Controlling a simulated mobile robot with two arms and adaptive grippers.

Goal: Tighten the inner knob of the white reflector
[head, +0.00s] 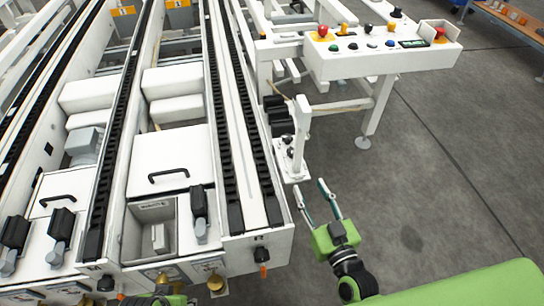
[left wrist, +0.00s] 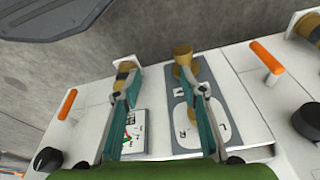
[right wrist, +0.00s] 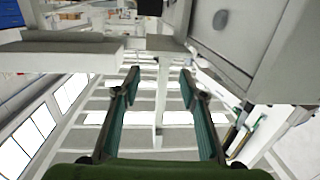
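A white upright bracket (head: 301,125) stands at the conveyor's right corner, with small dark knobs (head: 289,150) on its plate; I take it for the white reflector, but which knob is the inner one is too small to tell. My right gripper (head: 308,186) is open and empty, just below and right of the bracket's foot, apart from it. In the right wrist view, its fingers (right wrist: 159,75) are spread, with nothing held. My left gripper (left wrist: 157,75) is open above the machine's front panel; its fingers overlap brass-coloured knobs (left wrist: 183,58) in the picture, contact unclear.
A control panel (head: 385,52) with coloured buttons stands beyond the bracket. Dark rails (head: 228,135) run along the white conveyor. An orange-handled lever (left wrist: 266,57) stands beside the brass parts. Grey floor (head: 440,190) is open on the right.

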